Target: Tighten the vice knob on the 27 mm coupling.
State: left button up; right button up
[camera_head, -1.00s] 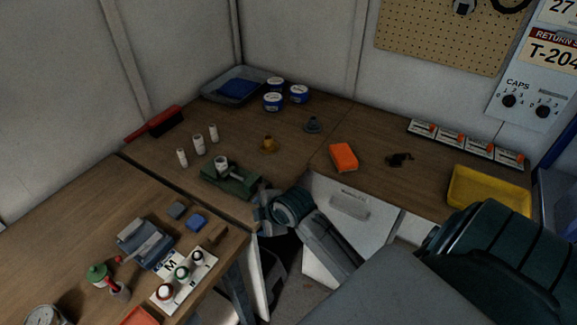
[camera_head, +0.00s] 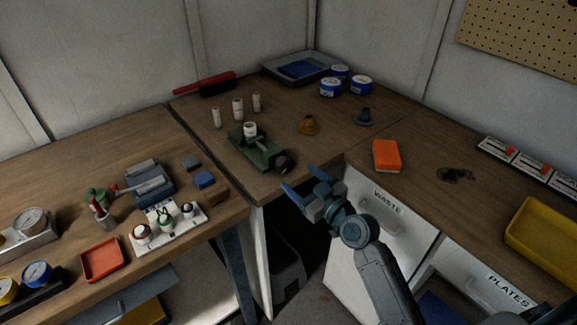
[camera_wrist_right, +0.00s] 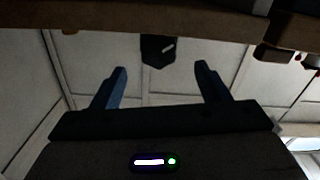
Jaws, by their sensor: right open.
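The green vice (camera_head: 250,150) stands near the front edge of the corner bench with a white coupling (camera_head: 250,130) upright in it. Its dark knob (camera_head: 285,162) is at the vice's right end, by the bench edge. My right gripper (camera_head: 299,178) is open and empty, just in front of the knob and apart from it. In the right wrist view a dark block, apparently the knob (camera_wrist_right: 157,50), shows beyond and between the open fingertips of the right gripper (camera_wrist_right: 161,68). My left gripper is in neither view.
Several white couplings (camera_head: 238,109) stand behind the vice. An orange block (camera_head: 386,155) and a brass-coloured part (camera_head: 309,125) are to its right. A gap separates the benches in front.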

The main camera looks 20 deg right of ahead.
aim_at(287, 166)
jog(key=p+x, duration=0.1)
jog(key=x, duration=0.5)
jog(key=shift+d, duration=0.15)
jog(key=shift+w+a, duration=0.25)
jog(key=shift+w, duration=0.35)
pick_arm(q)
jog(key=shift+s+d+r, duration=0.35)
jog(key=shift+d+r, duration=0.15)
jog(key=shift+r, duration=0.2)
pick_arm(e)
jog(key=c, duration=1)
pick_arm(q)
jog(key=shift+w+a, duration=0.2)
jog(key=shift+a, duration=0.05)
pick_arm(e)
jog(key=shift+m, duration=0.7)
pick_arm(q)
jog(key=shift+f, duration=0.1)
pick_arm(e)
jog(key=shift+f, duration=0.1)
jog(key=o, duration=1)
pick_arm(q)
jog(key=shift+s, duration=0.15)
